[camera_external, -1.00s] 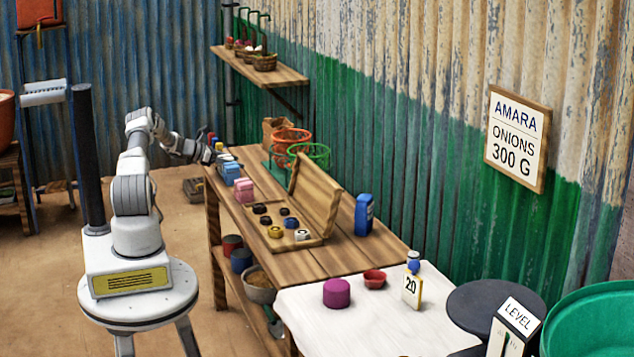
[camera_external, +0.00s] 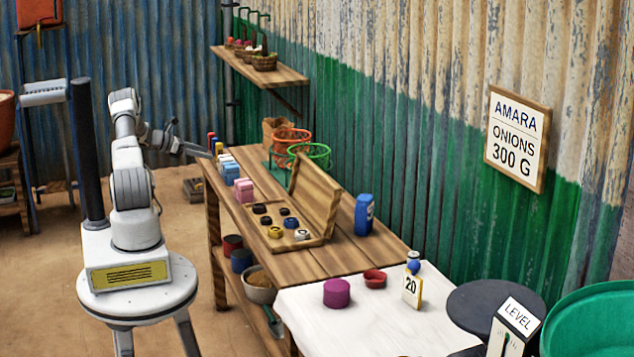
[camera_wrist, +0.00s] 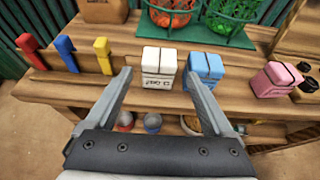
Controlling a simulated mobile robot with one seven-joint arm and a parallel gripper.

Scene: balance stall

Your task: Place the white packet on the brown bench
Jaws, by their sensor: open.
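The white packet (camera_wrist: 158,66) stands upright on the brown bench (camera_external: 290,262), near its front edge in the wrist view, with dark print on its front. It also shows small in the external view (camera_external: 222,154). My gripper (camera_wrist: 158,74) is open and empty. Its two fingers point toward the bench, with the white packet beyond and between the tips, apart from them. In the external view my gripper (camera_external: 198,151) is at the bench's far left end, just off the packets.
A blue packet (camera_wrist: 205,70) stands close right of the white one, and a pink packet (camera_wrist: 276,79) farther right. Red, blue and yellow upright pieces (camera_wrist: 68,54) stand left. Wire baskets (camera_wrist: 170,12) are behind. A hinged wooden case (camera_external: 314,200) lies open on the bench.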

